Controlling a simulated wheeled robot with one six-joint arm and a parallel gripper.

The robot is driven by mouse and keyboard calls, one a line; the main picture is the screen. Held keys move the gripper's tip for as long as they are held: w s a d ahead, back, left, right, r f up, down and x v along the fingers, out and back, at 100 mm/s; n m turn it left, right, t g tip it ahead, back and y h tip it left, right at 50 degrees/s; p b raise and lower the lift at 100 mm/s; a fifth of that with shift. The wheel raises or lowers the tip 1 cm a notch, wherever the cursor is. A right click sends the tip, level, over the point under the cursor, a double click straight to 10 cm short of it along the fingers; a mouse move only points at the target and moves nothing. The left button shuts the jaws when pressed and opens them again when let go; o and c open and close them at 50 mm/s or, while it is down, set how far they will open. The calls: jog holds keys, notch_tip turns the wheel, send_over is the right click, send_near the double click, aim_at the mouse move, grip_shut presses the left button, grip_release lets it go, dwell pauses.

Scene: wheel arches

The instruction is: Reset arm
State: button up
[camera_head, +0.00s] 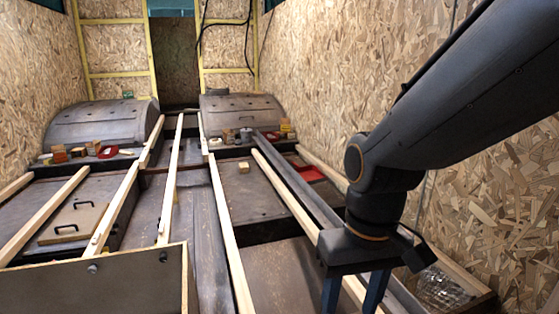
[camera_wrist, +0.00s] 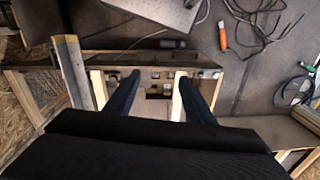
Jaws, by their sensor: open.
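My arm reaches in from the upper right in the head view, and my gripper (camera_head: 352,292) points down near the lower right. Two blue fingers show there, cut off by the bottom edge. In the wrist view my gripper (camera_wrist: 158,78) has its two dark blue fingers spread apart with nothing held between them. Below the fingers lies a box or tray (camera_wrist: 225,103) with pale wooden edges and several small dark and light pieces. My gripper is above it; the exact height cannot be told.
Pale wooden beams (camera_head: 230,235) run lengthwise over dark floor panels. Two grey wheel arches (camera_head: 103,125) (camera_head: 240,112) stand farther back with small blocks by them. A panel with handles (camera_head: 75,222) lies left. A chipboard wall (camera_head: 330,75) is close on the right. Cables (camera_wrist: 262,25) lie on the floor.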

jog(key=d+r+m+p, duration=0.2)
jog(key=d+r+p, duration=0.5)
jog(key=p, duration=0.6)
jog(key=shift+s+d+r+m+h+p, duration=0.15)
jog(key=shift+d+r+m+h+p, duration=0.15)
jog(key=shift+d+p, duration=0.1)
